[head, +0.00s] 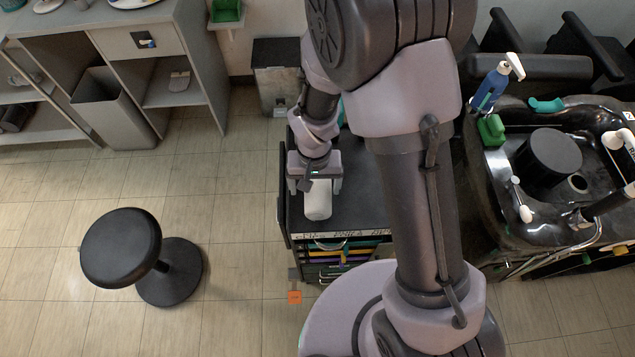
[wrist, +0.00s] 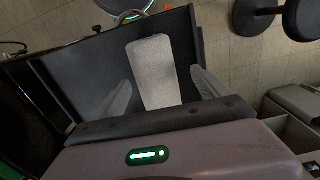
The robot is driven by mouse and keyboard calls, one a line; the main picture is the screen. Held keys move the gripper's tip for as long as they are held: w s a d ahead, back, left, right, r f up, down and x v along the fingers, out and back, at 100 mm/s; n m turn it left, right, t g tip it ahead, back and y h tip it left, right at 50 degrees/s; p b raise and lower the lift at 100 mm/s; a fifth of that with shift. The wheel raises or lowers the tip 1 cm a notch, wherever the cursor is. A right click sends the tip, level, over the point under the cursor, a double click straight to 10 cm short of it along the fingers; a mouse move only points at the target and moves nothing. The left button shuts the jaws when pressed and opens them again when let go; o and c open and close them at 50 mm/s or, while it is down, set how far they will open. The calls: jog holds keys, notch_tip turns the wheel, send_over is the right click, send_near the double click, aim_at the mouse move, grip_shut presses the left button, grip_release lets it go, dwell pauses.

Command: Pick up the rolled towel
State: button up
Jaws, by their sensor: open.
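The rolled towel (head: 318,200) is a white cylinder lying on the dark top of a drawer cart (head: 352,180) in the head view. In the wrist view the towel (wrist: 152,72) lies lengthwise between my two fingers, with its near end hidden behind the gripper body. My gripper (head: 317,187) is open, pointing down over the towel. In the wrist view my gripper (wrist: 160,95) has one finger on each side of the towel, with a visible gap on both sides. I cannot tell the exact height of the fingertips above the cart top.
A black stool (head: 122,248) stands on the open floor to the left. A black sink unit (head: 500,220) with a blue bottle (head: 491,88) and a green sponge-like block (head: 491,130) is at the right. A grey bin (head: 115,110) and shelves stand at the back left.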

jog(key=f, duration=0.1)
jog(key=f+b, duration=0.1)
jog(key=f, duration=0.2)
jog(key=shift+d+f, duration=0.35)
jog(key=shift+f, duration=0.05)
jog(key=shift+r, duration=0.1)
jog(key=c, duration=1.5)
